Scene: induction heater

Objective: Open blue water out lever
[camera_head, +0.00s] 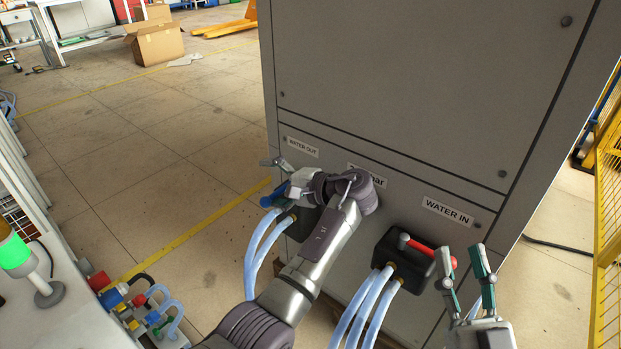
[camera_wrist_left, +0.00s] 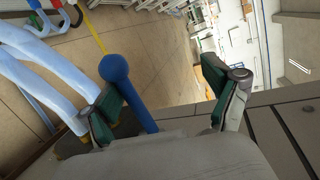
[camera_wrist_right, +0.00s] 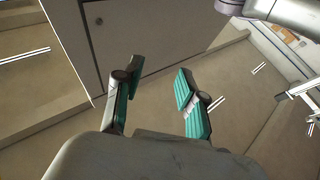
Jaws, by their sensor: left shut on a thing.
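The blue water out lever (camera_head: 277,194) shows in part at the black valve block under the WATER OUT label (camera_head: 303,147), partly hidden by my left arm. In the left wrist view the blue lever (camera_wrist_left: 117,72), with its round knob, stands between the green-padded fingers of my left gripper (camera_wrist_left: 160,95), closer to the left finger. My left gripper is shut on it. My right gripper (camera_head: 468,280) is open and empty, to the right of the red WATER IN lever (camera_head: 422,248); it also shows empty in the right wrist view (camera_wrist_right: 158,75).
The grey cabinet (camera_head: 400,90) stands upright right in front. Light blue hoses (camera_head: 375,308) hang from the black WATER IN block (camera_head: 400,262). A yellow fence (camera_head: 608,220) is at the right. Floor to the left is open, with a cardboard box (camera_head: 158,45) far back.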

